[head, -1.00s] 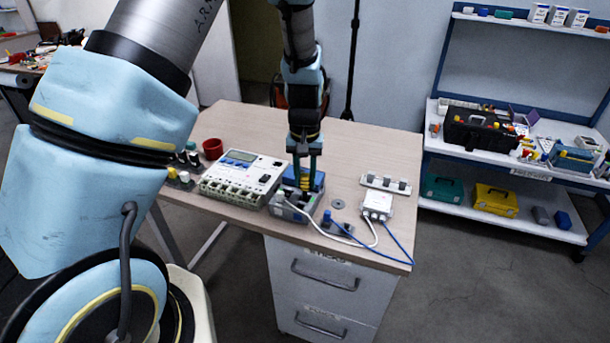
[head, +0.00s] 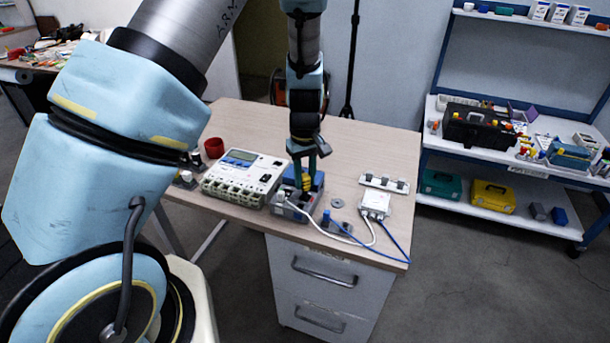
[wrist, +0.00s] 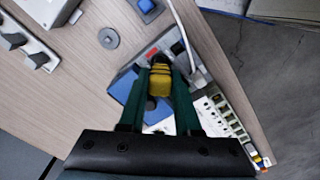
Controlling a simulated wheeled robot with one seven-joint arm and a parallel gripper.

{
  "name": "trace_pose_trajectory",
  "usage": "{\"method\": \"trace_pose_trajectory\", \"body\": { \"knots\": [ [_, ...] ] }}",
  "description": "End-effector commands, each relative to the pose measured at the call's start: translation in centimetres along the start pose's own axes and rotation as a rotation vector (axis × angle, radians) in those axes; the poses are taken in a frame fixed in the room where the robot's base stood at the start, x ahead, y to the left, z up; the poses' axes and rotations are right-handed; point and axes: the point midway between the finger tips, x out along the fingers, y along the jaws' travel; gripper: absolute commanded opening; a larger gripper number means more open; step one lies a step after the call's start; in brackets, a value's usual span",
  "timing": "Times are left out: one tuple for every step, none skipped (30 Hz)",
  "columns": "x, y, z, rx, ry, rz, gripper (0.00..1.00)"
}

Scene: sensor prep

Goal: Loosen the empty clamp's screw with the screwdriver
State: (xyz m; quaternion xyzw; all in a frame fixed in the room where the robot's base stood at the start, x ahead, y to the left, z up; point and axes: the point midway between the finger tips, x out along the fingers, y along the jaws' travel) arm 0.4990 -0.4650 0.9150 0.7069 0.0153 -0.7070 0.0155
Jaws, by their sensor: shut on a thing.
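The screwdriver's yellow handle (wrist: 160,82) is between the two dark green fingers of my gripper (wrist: 160,70). In the head view my gripper (head: 306,172) is shut around the yellow handle, over the grey block (head: 290,213) with a blue part. The block (wrist: 205,80) also shows in the wrist view, with a red spot and dark openings near the handle's far end. A white cable (head: 325,233) runs from the block. The screwdriver's tip and the empty clamp's screw are hidden by the handle and fingers, so I cannot tell if they touch.
A white meter box (head: 240,178) stands just left of the block. To the right are a blue-tipped cable (head: 345,230), a grey washer (head: 337,203), a white sensor box (head: 376,203) and a switch strip (head: 384,183). The table's front edge is close.

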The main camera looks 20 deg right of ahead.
Motion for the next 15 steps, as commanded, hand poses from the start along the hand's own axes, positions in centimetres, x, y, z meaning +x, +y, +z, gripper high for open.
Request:
{"method": "trace_pose_trajectory", "body": {
  "knots": [
    [-0.15, -0.03, -0.02, -0.025, 0.000, -0.001, 0.00],
    [-0.14, -0.02, -0.01, -0.040, 0.000, -0.001, 0.00],
    [-0.13, -0.03, -0.01, -0.060, 0.000, -0.001, 0.00],
    [-0.13, -0.03, 0.00, -0.074, 0.000, -0.001, 0.00],
    [-0.12, -0.03, 0.00, -0.089, 0.000, -0.001, 0.00],
    [-0.11, -0.04, 0.00, -0.109, 0.000, -0.001, 0.00],
    [-0.11, -0.03, 0.00, -0.124, 0.000, -0.001, 0.00],
    [-0.12, -0.03, 0.00, -0.139, 0.000, -0.001, 0.00],
    [-0.13, -0.04, -0.02, -0.158, 0.000, -0.001, 0.00],
    [-0.13, -0.04, -0.03, -0.172, 0.000, -0.001, 0.00],
    [-0.14, -0.04, -0.03, -0.187, 0.000, -0.001, 0.00],
    [-0.14, -0.04, -0.04, -0.206, 0.001, -0.001, 0.00],
    [-0.14, -0.04, -0.05, -0.221, 0.001, 0.000, 0.00],
    [-0.14, -0.04, -0.05, -0.236, 0.001, 0.000, 0.00],
    [-0.14, -0.04, -0.06, -0.253, 0.001, -0.001, 0.00]
  ]
}}
